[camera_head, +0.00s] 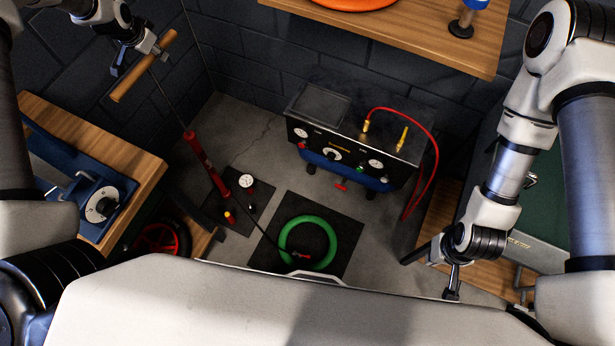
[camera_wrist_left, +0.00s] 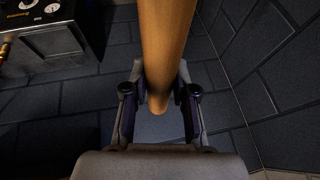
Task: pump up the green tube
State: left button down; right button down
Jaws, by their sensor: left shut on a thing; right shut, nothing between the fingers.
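The green tube (camera_head: 340,240) lies on a dark mat (camera_head: 346,262) on the floor. A red floor pump (camera_head: 207,165) stands left of it, its thin rod pulled far up out of the barrel. A dark hose runs from the pump's foot toward the tube, where a small red end (camera_head: 301,255) shows. My left gripper (camera_head: 138,57) is shut on the wooden pump handle (camera_head: 146,66), held high above the barrel. The handle also fills the middle of the left wrist view (camera_wrist_left: 166,50), between the fingers. My right gripper (camera_head: 452,283) is shut and empty at the lower right.
A compressor (camera_head: 355,150) with gauges and a red hose (camera_head: 437,150) stands behind the tube. A wooden bench (camera_head: 95,135) with a blue gauge unit (camera_head: 75,190) is at the left. A wooden shelf (camera_head: 430,38) hangs above. A round gauge (camera_head: 247,181) sits by the pump.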

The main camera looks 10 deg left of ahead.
pick_arm(q)
notch_tip(320, 180, down, 29)
jog(key=b, duration=2.7)
notch_tip(320, 180, up, 31)
jog(key=p, duration=2.8)
jog(key=shift+w+f, duration=0.1)
jog(key=shift+f, duration=0.1)
jog(key=shift+f+b, duration=0.55)
jog(key=shift+f, duration=0.2)
notch_tip(320, 180, down, 16)
jog(key=b, duration=1.4)
jog(key=shift+r, duration=0.15)
jog(key=shift+r, duration=0.1)
